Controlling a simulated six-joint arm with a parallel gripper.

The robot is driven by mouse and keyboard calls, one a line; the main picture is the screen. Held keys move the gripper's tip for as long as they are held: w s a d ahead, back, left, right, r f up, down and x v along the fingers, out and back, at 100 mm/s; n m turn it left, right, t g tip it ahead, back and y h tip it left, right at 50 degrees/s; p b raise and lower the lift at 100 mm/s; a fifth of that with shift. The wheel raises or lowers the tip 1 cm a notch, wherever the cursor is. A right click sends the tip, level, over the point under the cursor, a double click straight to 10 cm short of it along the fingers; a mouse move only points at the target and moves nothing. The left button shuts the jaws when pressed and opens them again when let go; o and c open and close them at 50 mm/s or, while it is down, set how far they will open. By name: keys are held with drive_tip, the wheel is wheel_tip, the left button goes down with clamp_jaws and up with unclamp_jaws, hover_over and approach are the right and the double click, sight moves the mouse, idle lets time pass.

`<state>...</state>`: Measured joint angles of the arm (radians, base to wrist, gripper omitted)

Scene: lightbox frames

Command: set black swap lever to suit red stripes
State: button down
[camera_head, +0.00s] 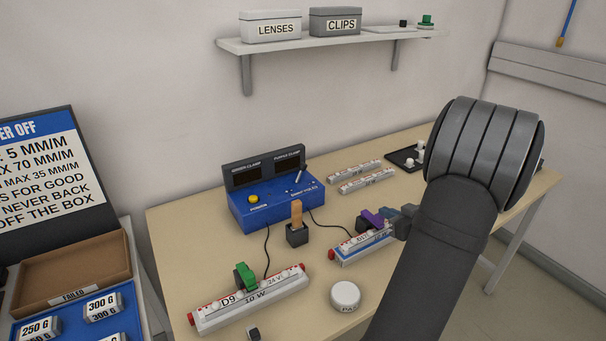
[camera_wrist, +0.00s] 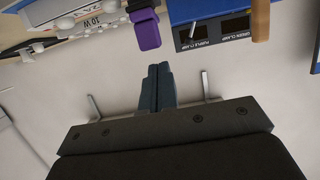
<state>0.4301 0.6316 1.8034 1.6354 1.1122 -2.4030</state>
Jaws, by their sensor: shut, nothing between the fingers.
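The blue power box (camera_head: 265,208) stands at the back of the table. Its lever (camera_head: 300,174) sticks up on the right of its top, near small lettering that I read as swap poles. The lever also shows in the wrist view (camera_wrist: 190,32). Its exact setting is hard to tell. A second bar (camera_head: 362,248) has a blue side, a red end and a purple clamp (camera_head: 374,221). My gripper (camera_wrist: 158,72) is shut and empty, beside the purple clamp.
An orange-brown piece stands in a black holder (camera_head: 297,236) in front of the box. Cables run to both clamps. A round white piece (camera_head: 345,296) lies at the front. Two bars (camera_head: 360,176) lie behind. A yellow button (camera_head: 253,199) is on the box. A shelf (camera_head: 330,41) hangs above.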

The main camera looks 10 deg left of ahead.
drive_tip(key=shift+r, duration=0.1)
wheel_tip(320, 180, up, 5)
drive_tip(key=s+a+m+g, duration=0.2)
drive_tip(key=m+t+y, duration=0.2)
drive_tip(key=m+t, duration=0.2)
drive_tip(key=m, duration=1.6)
approach(300, 174)
drive_tip(key=shift+s+d+r, duration=0.1)
drive_tip(key=shift+d+r, duration=0.15)
drive_tip(key=shift+d, duration=0.55)
drive_tip(key=shift+s+d+r, duration=0.1)
drive_tip(key=shift+d+r, duration=0.1)
drive_tip(key=shift+d, duration=0.65)
drive_tip(key=shift+d+r, duration=0.25)
drive_tip(key=shift+d, duration=0.55)
drive_tip(key=x, duration=0.9)
drive_tip(key=shift+w+a+r, duration=0.2)
drive_tip(key=shift+w+a, duration=0.1)
